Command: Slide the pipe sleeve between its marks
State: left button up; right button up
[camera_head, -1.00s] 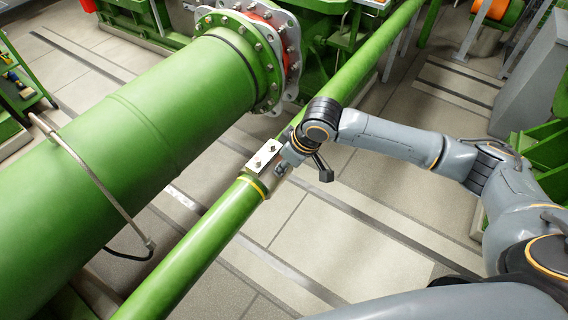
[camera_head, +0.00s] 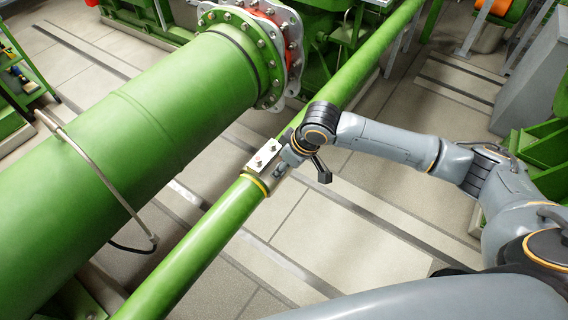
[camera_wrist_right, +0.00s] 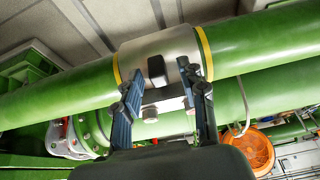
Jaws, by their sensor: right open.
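A silver pipe sleeve (camera_head: 262,158) sits around the thin green pipe (camera_head: 203,237) in the head view. A yellow mark (camera_head: 255,184) rings the pipe at the sleeve's lower end. In the right wrist view the sleeve (camera_wrist_right: 168,47) lies between a left yellow mark (camera_wrist_right: 116,72) and a right yellow mark (camera_wrist_right: 205,53), with a dark block (camera_wrist_right: 157,70) on it. My right gripper (camera_wrist_right: 160,79) is open, its two fingers on either side of the block; contact cannot be told. In the head view it is partly hidden at the sleeve's right side. My left gripper is not in view.
A thick green pipe (camera_head: 140,140) with a bolted flange (camera_head: 268,55) runs beside the thin one on the left. A bent grey rod (camera_head: 97,172) curves over it. Bare floor (camera_head: 345,235) lies to the right below my arm. Green machinery stands at the back.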

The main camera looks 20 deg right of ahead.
jog(key=shift+r, duration=0.1)
jog(key=v, duration=1.1)
jog(key=shift+s+r, duration=0.25)
jog(key=shift+r, duration=0.1)
jog(key=shift+f, duration=0.1)
